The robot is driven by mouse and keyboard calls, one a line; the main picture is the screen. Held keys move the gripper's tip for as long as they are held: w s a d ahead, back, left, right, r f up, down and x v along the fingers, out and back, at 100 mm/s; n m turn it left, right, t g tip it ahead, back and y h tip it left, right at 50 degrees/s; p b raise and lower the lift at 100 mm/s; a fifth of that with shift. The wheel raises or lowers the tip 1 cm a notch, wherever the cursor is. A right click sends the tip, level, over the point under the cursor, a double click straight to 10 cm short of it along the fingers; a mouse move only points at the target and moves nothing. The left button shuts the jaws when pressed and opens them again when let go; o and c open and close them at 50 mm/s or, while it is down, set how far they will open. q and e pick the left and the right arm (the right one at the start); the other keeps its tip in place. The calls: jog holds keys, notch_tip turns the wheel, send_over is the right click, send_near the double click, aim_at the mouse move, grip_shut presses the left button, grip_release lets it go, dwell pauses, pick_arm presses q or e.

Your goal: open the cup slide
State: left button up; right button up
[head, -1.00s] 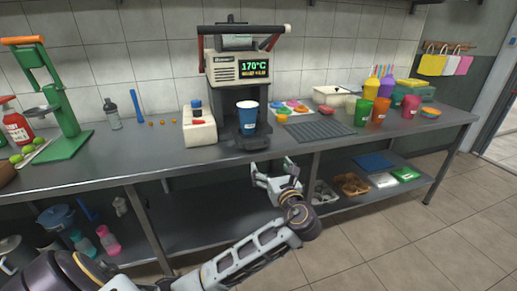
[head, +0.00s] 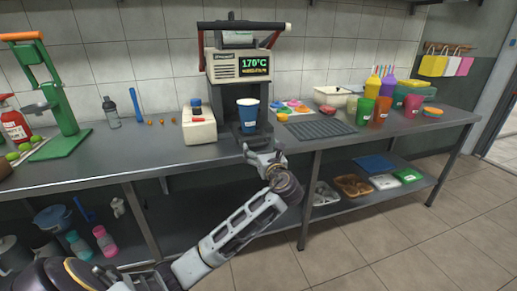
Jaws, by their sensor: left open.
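The cup sealing machine (head: 240,66) stands at the back of the counter, with a red-handled lever on top and a display reading 170°C. A blue cup (head: 248,114) stands upright in the cup slide (head: 247,136) at the machine's base. My left gripper (head: 261,151) is open at the counter's front edge, just in front of and below the slide. I cannot tell whether a finger touches the slide. My right gripper is not in view.
A white box (head: 198,126) stands left of the machine, and a dark ribbed mat (head: 316,129) lies right of it. Coloured cups (head: 363,111) stand further right. A green press (head: 62,115) is at the left. A lower shelf (head: 350,203) holds trays.

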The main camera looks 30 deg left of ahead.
aim_at(259, 145)
pick_arm(q)
jog(key=shift+b+x, duration=0.45)
jog(key=shift+x, duration=1.2)
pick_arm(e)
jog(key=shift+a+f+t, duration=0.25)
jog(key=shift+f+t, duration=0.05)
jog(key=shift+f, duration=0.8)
pick_arm(q)
jog(key=c, duration=1.2)
jog(key=shift+d+r+p, duration=0.1)
jog(key=shift+p, duration=0.2)
jog(key=shift+c, duration=0.3)
jog(key=p+v, duration=0.1)
jog(key=p, duration=0.2)
jog(key=shift+s+d, duration=0.4)
jog(key=shift+d, duration=0.05)
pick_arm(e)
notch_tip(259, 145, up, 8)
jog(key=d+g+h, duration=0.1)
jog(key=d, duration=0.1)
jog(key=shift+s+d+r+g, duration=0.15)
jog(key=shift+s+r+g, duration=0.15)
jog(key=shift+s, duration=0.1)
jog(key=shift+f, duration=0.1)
